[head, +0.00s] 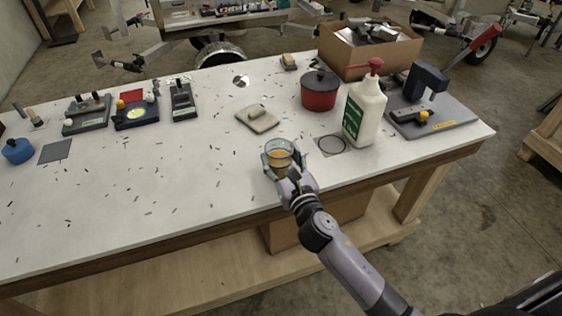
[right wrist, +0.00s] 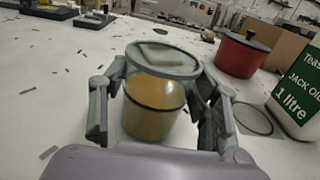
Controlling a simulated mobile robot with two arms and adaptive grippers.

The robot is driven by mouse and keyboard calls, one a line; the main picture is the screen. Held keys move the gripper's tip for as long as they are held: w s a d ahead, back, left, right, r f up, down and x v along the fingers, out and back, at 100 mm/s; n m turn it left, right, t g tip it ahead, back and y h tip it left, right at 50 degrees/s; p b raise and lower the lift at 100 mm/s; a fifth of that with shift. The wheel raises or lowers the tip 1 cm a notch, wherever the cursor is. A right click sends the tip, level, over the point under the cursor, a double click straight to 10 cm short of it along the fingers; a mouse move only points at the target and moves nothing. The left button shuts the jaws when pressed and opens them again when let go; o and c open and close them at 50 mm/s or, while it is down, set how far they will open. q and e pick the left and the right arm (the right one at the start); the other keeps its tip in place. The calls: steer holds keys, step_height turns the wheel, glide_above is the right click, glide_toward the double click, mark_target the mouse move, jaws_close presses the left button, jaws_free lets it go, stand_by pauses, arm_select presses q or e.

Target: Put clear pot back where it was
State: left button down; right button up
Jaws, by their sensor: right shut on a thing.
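The clear pot (head: 279,150) is a round see-through jar with amber contents and a dark band. My right gripper (head: 282,166) is around it near the front edge of the white table, with the fingers shut on its sides. In the right wrist view the pot (right wrist: 155,100) stands upright between the two fingers of the gripper (right wrist: 158,110). I cannot tell whether its base touches the table. A thin dark ring outline (head: 332,145) is on the table right of the pot, and is empty. My left gripper is not in view.
A white bottle with a red pump (head: 364,112) stands right of the ring, with a red lidded pot (head: 320,92) behind. A beige pad (head: 258,118) lies behind the clear pot. A cardboard box (head: 368,52) and a grey stand (head: 432,110) are at right. Small dark chips are scattered at left.

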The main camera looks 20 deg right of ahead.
steer(key=shift+f, duration=0.1)
steer(key=o, duration=0.9)
steer(key=shift+f, duration=0.2)
steer(key=o, duration=0.5)
steer(key=shift+c, duration=0.2)
steer(key=shift+r, duration=0.1)
